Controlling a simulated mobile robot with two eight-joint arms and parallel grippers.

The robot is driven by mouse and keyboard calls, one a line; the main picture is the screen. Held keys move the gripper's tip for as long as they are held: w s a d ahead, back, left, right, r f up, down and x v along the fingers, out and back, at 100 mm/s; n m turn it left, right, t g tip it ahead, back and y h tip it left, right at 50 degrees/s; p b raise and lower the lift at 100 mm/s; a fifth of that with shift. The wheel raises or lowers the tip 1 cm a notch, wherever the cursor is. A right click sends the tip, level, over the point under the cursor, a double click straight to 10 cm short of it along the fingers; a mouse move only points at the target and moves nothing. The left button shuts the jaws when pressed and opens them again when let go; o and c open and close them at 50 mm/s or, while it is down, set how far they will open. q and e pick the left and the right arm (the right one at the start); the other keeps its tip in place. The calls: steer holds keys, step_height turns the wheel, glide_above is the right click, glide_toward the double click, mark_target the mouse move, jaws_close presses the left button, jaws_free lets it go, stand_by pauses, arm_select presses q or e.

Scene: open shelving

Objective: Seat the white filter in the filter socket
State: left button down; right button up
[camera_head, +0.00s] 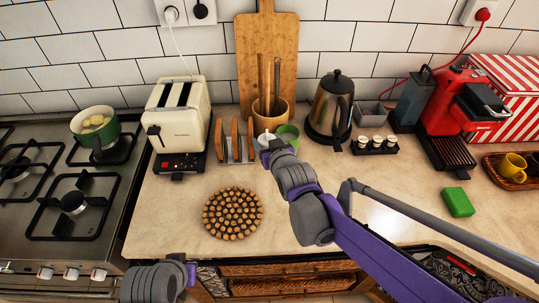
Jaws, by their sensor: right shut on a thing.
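My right gripper (268,146) reaches in from the lower right, over the back of the counter. It is shut on a small white thing (265,136), which looks like the white filter but is mostly hidden behind the gripper. It is close in front of the wooden utensil pot and left of a green mug (288,133). I cannot make out the filter socket for certain. My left gripper (188,268) is low at the counter's front edge. Its fingers are too unclear to tell their state.
A cream toaster (181,112) and toast rack (235,146) stand left, a kettle (330,108) and red coffee machine (452,105) right. A round cork trivet (232,213) lies in front. A black tray (361,151) holds small white cups. A green sponge (457,202) lies right.

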steer(key=f, duration=0.3)
steer(key=shift+s+f, duration=0.1)
steer(key=shift+s, duration=0.1)
steer(key=shift+w+f+b, duration=0.1)
steer(key=shift+f+b, duration=0.4)
steer(key=shift+f, duration=1.75)
steer(key=shift+f, duration=0.15)
steer(key=o, duration=1.1)
steer(key=shift+c, duration=0.2)
steer(key=shift+o, duration=0.2)
